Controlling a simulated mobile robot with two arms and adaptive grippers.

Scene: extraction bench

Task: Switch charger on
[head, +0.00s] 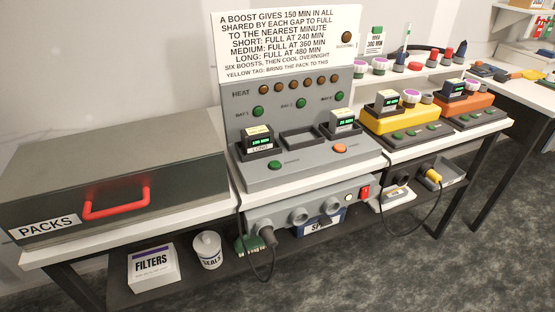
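The charger (290,110) is a grey unit with a sloped front and an upright panel. A pack (259,140) labelled LONG sits in its left bay and another pack (342,121) in its right bay; the middle bay (300,138) is empty. Both packs show lit green displays. A green button (275,165) and an orange button (339,148) are on the front. Below it is a grey socket box (310,212) with a red switch (365,192) at its right end and a pale round lamp (348,197) beside it. A dark plug (267,236) is in its left socket. Neither gripper is in view.
A closed grey PACKS box (110,170) with a red handle stands at left. Yellow (400,118) and orange (470,105) units with packs stand at right. A loose yellow plug (433,175) lies on the lower shelf, with a FILTERS box (152,268) and a SEALS tub (207,250) further left.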

